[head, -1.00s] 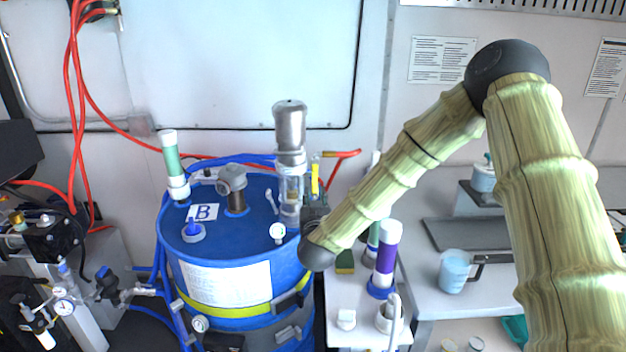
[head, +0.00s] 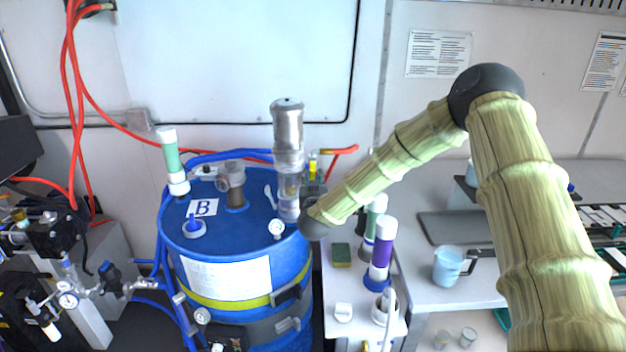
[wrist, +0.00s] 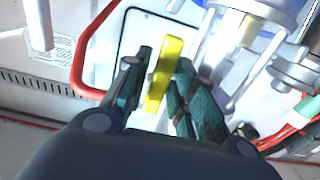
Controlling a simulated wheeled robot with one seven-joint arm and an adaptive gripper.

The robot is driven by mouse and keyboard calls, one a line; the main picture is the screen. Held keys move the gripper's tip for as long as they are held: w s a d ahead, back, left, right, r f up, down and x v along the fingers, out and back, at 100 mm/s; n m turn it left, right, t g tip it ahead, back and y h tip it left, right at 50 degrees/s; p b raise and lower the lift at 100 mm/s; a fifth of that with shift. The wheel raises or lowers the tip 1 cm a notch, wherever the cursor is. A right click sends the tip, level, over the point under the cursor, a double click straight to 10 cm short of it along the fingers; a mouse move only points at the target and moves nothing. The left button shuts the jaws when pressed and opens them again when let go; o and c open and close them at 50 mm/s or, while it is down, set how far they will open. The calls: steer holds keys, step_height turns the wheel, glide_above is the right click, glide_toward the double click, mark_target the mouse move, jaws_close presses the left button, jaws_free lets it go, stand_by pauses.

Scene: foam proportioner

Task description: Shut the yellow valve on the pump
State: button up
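The pump (head: 288,135) is a grey cylinder with a clear lower section, standing upright on the blue drum (head: 225,285). The yellow valve handle (head: 312,162) shows just right of the pump, its lower part hidden by my gripper (head: 313,188). In the wrist view the yellow handle (wrist: 163,75) lies lengthwise between the two dark green fingers of my gripper (wrist: 164,72). The fingers are apart, one on each side of the handle, close to it. I cannot tell whether either finger touches it. The valve body is mostly hidden.
A red hose (head: 340,152) runs right behind the valve. A white cart (head: 360,310) with purple (head: 383,250) and green cylinders and a sponge (head: 341,255) stands right of the drum. A counter with a blue jug (head: 448,266) lies further right.

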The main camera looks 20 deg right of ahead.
jaws_close()
